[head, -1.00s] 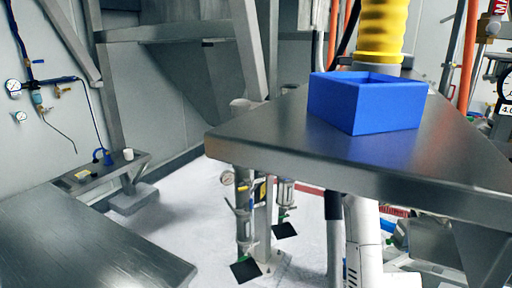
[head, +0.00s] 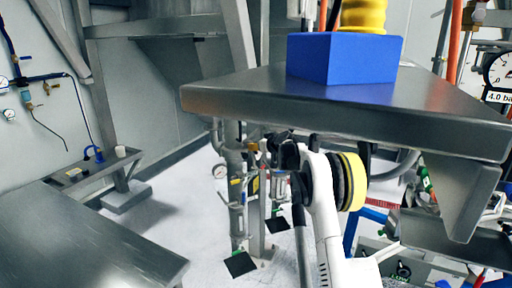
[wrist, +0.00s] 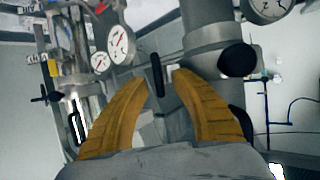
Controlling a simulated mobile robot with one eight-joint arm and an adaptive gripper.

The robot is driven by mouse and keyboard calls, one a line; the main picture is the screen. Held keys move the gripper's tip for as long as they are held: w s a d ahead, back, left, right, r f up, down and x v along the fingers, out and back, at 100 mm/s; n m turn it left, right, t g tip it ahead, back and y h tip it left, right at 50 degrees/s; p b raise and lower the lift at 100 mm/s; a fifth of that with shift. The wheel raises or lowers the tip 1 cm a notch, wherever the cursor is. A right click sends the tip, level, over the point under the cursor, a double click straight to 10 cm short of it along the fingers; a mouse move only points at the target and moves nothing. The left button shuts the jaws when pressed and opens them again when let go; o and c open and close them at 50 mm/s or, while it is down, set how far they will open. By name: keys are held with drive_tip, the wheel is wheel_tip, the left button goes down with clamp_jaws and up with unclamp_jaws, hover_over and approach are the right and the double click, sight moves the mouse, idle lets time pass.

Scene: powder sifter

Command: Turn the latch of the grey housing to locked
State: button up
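In the wrist view, my gripper (wrist: 162,79) shows two ochre fingers, spread apart with nothing clasped. A dark upright bar (wrist: 157,75), possibly a latch handle, appears between the fingertips; I cannot tell whether they touch it. A grey cylindrical housing (wrist: 205,35) stands just beyond, with a round black knob (wrist: 238,60) at its right side. I cannot tell for certain which part is the latch, or its position. In the head view, my white arm with a yellow ring is below the steel table, and my gripper is largely hidden.
Pipework with gauges (head: 235,190) stands left of my arm. A lower steel bench (head: 90,240) is at front left.

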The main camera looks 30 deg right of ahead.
clamp_jaws()
drive_tip(key=shift+d+m, duration=0.1)
drive_tip(key=shift+m, duration=0.2)
drive_tip(key=m+t+y, duration=0.1)
drive_tip(key=m+y, duration=0.1)
drive_tip(key=m, duration=0.2)
drive_tip(key=d+f+m+t+y+b, duration=0.1)
drive_tip(key=m+y, duration=0.1)
drive_tip(key=m, duration=0.2)
drive_tip(key=m+t+y+b, duration=0.1)
drive_tip(key=m+y, duration=0.2)
drive_tip(key=m, duration=0.1)
drive_tip(key=shift+d+f+m, duration=0.15)
drive_tip(key=shift+f+m, duration=0.05)
drive_tip(key=shift+m, duration=0.1)
idle(0.7)
drive_tip(key=shift+o, duration=0.9)
unclamp_jaws()
